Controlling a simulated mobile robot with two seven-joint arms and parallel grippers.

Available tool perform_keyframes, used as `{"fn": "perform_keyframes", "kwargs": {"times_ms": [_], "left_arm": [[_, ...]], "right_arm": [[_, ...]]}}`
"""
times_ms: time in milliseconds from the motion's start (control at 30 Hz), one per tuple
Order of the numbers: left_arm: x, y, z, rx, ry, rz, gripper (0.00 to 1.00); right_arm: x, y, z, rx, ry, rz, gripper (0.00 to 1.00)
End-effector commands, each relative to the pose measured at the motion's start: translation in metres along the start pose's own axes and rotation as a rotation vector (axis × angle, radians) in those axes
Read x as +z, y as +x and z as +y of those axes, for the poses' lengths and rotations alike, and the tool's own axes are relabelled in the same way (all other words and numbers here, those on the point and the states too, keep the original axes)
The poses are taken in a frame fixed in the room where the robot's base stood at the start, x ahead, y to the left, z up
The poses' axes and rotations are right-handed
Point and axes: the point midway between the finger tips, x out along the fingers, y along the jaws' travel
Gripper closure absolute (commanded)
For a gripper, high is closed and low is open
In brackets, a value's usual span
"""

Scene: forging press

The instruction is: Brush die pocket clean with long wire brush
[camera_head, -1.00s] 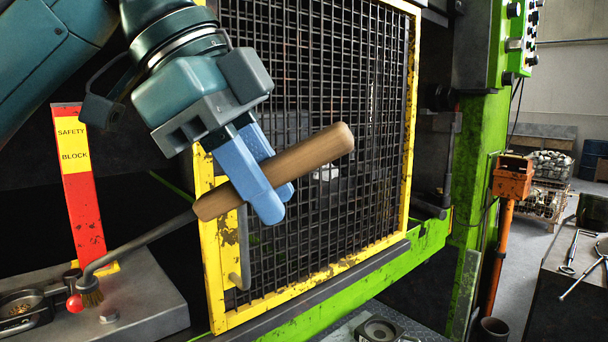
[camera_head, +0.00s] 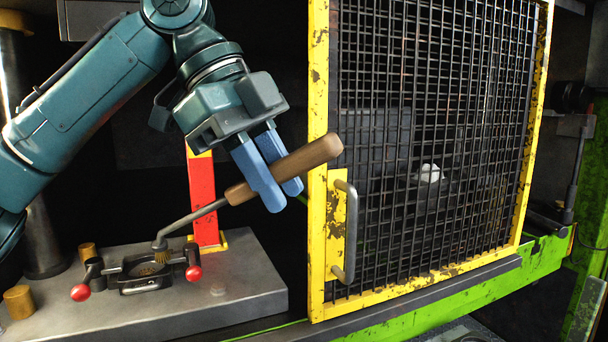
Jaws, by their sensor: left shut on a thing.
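My left gripper (camera_head: 272,180) is shut on the wooden handle of the long wire brush (camera_head: 303,163). The brush's grey rod slants down to the left, and its bristle head (camera_head: 161,250) is at the die pocket (camera_head: 148,270), over its back part. I cannot tell whether the bristles touch the pocket. The pocket lies in a dark die block between two clamps with red knobs (camera_head: 81,292), on the grey press bed (camera_head: 240,282). My right gripper is not in view.
A yellow-framed mesh guard door (camera_head: 318,200) with a grey handle stands just right of the gripper and brush handle. Brass-coloured cylinders (camera_head: 18,301) sit at the bed's left.

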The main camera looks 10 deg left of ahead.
Motion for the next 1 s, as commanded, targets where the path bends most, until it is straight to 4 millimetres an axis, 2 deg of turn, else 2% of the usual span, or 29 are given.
{"fn": "perform_keyframes", "kwargs": {"times_ms": [500, 700, 1000], "left_arm": [[0.058, -0.008, -0.003, -0.001, -0.002, 0.002, 1.00], [0.068, -0.009, -0.003, 0.000, 0.000, 0.001, 1.00], [0.070, -0.010, -0.003, -0.001, 0.000, 0.000, 1.00]], "right_arm": [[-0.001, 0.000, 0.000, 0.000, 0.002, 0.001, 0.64], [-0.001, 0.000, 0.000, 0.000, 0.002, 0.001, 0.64], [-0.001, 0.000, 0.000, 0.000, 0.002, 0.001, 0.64]]}}
